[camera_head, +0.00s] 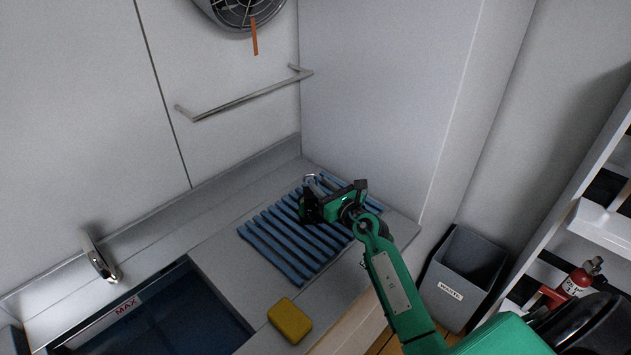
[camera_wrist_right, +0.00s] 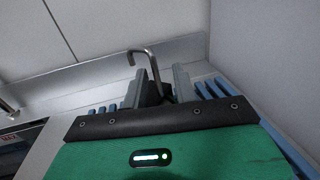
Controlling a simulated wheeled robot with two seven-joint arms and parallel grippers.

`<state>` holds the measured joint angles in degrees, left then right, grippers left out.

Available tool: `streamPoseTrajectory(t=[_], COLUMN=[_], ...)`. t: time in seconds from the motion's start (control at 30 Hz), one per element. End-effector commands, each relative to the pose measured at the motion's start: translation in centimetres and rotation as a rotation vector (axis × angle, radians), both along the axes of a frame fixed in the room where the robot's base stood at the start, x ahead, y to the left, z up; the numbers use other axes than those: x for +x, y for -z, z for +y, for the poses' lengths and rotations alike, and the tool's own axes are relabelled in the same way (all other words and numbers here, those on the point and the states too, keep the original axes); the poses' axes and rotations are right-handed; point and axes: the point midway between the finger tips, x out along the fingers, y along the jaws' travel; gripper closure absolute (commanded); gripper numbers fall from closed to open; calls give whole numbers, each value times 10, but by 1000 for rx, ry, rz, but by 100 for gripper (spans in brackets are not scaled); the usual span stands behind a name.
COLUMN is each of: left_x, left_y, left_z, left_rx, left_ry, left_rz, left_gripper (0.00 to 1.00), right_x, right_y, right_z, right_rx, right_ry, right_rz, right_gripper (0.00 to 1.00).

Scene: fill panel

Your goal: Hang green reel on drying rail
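The drying rail (camera_head: 245,101), a thin metal bar, is fixed to the back wall above the counter and is empty. My right gripper (camera_head: 312,199) is low over the blue slatted rack, well below and to the right of the rail. A bent metal hook (camera_head: 311,179) stands up at its fingers. In the right wrist view the hook (camera_wrist_right: 146,56) rises between the two fingers (camera_wrist_right: 168,84); whether they clamp it is not clear. I cannot make out the green reel; the gripper's own green body may hide it. My left gripper is not in view.
The blue slatted rack (camera_head: 268,251) lies on the counter. A yellow sponge (camera_head: 290,320) lies in front, left of my arm. A sink (camera_head: 170,318) and tap (camera_head: 101,262) are at left. A grey waste bin (camera_head: 443,292) stands at right. A round fan (camera_head: 236,12) is above the rail.

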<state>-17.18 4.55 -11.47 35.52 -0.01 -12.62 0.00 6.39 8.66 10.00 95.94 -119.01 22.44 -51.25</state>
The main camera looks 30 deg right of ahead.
Motion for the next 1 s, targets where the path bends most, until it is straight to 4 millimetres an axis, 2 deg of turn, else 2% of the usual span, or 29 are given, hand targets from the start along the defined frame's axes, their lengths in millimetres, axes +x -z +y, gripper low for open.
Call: streamPoseTrajectory(t=[0.03,0.2,0.4,0.6,1.0], left_x=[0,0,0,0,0], left_y=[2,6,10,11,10], left_z=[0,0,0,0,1], left_rx=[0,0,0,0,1], left_ry=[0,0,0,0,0], left_rz=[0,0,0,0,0], left_gripper=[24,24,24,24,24], right_x=[-11,-43,-69,-79,-80], right_y=[2,2,2,0,0], right_z=[-2,-7,-11,-12,-12], right_rx=[-2,-1,0,1,0], right_ry=[1,1,0,0,0], right_rz=[1,1,1,0,0], right_gripper=[72,72,72,72,72])
